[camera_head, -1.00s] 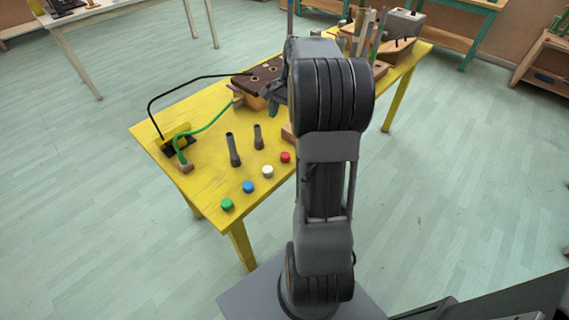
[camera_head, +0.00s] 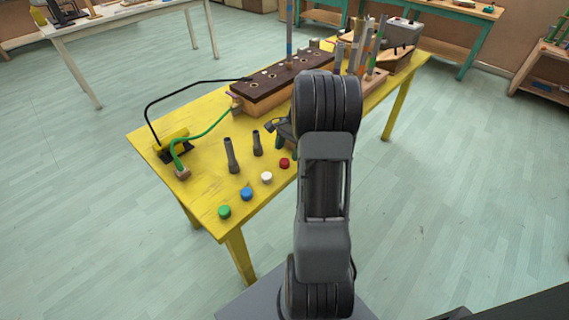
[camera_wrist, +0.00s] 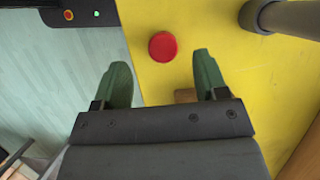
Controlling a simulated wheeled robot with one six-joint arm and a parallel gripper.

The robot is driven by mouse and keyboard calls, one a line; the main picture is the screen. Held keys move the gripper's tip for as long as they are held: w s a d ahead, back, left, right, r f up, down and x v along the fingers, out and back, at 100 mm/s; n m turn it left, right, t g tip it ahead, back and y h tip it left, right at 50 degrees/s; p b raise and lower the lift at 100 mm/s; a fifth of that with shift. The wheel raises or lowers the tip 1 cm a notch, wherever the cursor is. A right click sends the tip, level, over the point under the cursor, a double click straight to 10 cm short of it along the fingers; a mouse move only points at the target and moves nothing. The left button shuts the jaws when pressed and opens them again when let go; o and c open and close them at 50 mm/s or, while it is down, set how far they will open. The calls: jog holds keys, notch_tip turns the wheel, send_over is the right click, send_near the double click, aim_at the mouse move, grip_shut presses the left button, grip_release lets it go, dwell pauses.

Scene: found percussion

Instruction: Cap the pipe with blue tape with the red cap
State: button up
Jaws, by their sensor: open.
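The red cap (camera_head: 285,162) lies on the yellow table near its front edge, at the right end of a row of caps. In the wrist view the red cap (camera_wrist: 163,46) shows beyond my green fingertips, about midway between them and not touching. My gripper (camera_wrist: 163,78) is open and empty. In the head view it is mostly hidden behind my arm, with a green finger just showing left of it. A pipe with a blue band (camera_head: 289,38) stands upright in the long brown-topped box (camera_head: 270,86); its lower part is partly hidden.
Green (camera_head: 224,211), blue (camera_head: 247,194) and white (camera_head: 266,177) caps lie left of the red one. Two dark upright tubes (camera_head: 231,156) stand behind the caps. A rack of several pipes (camera_head: 376,80) stands at the back right.

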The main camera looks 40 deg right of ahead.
aim_at(283, 162)
jog(key=shift+x, duration=2.25)
jog(key=shift+w+a, duration=0.1)
jog(key=shift+a, duration=0.05)
jog(key=c, duration=1)
jog(key=shift+r, duration=0.2)
